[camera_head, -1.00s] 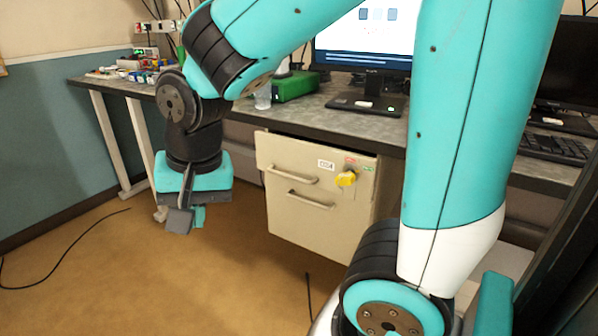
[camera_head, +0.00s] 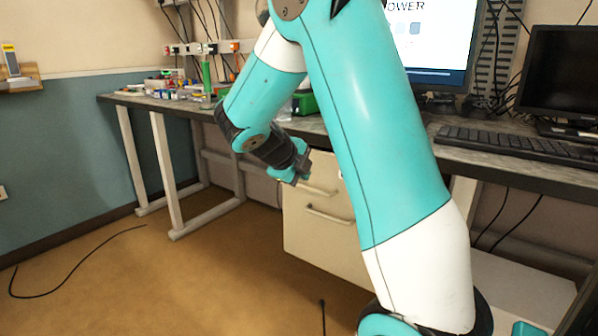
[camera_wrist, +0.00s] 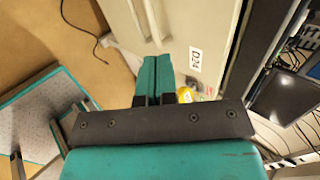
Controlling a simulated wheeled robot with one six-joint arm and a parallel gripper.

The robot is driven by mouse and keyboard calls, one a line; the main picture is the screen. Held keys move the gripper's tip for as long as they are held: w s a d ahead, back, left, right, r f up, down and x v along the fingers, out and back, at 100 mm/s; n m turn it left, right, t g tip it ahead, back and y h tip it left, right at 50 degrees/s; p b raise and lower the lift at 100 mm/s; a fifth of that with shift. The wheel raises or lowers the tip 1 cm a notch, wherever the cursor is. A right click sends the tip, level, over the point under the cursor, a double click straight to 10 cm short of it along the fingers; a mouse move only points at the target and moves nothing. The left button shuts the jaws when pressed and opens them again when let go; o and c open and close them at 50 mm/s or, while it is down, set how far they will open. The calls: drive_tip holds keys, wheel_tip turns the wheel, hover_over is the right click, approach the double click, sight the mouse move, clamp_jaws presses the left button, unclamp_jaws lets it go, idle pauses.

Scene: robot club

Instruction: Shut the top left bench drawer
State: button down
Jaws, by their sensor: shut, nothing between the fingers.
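The top drawer (camera_head: 325,170) is the upper front of a beige bench unit under the worktop. It has a bar handle (camera_head: 320,189), and my arm covers its right part. How far it stands out I cannot tell. My gripper (camera_head: 301,178) is at the drawer's upper left in the head view. In the wrist view my gripper (camera_wrist: 155,62) has its teal fingers together and empty, in front of a beige panel (camera_wrist: 202,25) with a "D24" label (camera_wrist: 195,60). Whether the fingers touch it I cannot tell.
A second handle (camera_head: 330,216) is on the front below. A yellow object (camera_wrist: 185,94) shows beside my fingers. The worktop (camera_head: 480,147) runs above, with a keyboard (camera_head: 520,145). Floor (camera_head: 230,270) is clear at left, except for a black cable (camera_head: 75,275).

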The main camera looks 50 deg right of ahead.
sight(323, 180)
drive_tip(key=d+f, duration=0.1)
drive_tip(key=d, duration=0.1)
drive_tip(key=d+f, duration=0.1)
drive_tip(key=d, duration=0.2)
drive_tip(key=d+f, duration=0.2)
drive_tip(key=shift+w+d, duration=0.25)
drive_tip(key=shift+w, duration=0.05)
drive_tip(key=shift+d+r, duration=0.1)
drive_tip(key=shift+d, duration=0.2)
